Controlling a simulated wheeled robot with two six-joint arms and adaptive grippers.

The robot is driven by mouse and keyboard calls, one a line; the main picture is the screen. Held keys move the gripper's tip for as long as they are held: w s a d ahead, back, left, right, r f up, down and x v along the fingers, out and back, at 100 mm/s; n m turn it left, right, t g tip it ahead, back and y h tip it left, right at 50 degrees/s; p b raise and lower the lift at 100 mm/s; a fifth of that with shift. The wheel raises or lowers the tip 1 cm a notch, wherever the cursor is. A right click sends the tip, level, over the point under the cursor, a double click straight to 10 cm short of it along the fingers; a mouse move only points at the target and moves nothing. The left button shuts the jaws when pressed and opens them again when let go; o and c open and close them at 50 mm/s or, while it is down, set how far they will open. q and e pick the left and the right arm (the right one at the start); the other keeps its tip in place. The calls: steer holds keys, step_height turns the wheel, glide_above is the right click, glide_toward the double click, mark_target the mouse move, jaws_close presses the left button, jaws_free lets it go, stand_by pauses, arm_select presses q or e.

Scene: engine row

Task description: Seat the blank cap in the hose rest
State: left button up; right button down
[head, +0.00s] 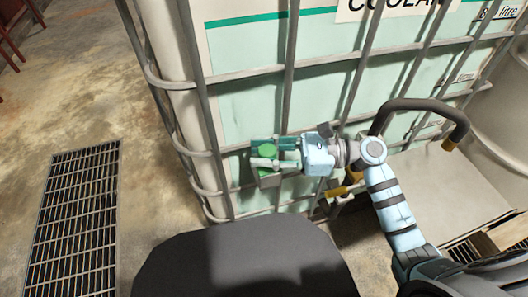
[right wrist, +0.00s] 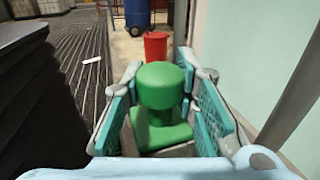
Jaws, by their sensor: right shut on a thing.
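The green blank cap (head: 267,151) has a round knob, and it sits between the fingers of my right gripper (head: 275,153) at the front of the tank cage. In the right wrist view the cap's round knob (right wrist: 160,85) stands upright between two teal finger pads, above a flat green part. My right gripper (right wrist: 163,112) is shut on the cap. A small grey-green box (head: 270,181) shows just under the fingers, against the cage; it looks like the hose rest. The fingers hide where cap and box meet, so I cannot tell whether the cap is seated. My left gripper is out of view.
The caged coolant tank (head: 325,85) stands behind the gripper. A black hose (head: 425,104) with brass ends arches to the right. A floor grate (head: 75,220) lies at the left. A red bucket (right wrist: 156,47) and blue barrel (right wrist: 137,14) stand further off in the wrist view.

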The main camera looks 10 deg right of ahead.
steer(key=c, duration=1.2)
jaws_free()
steer(key=v, duration=1.2)
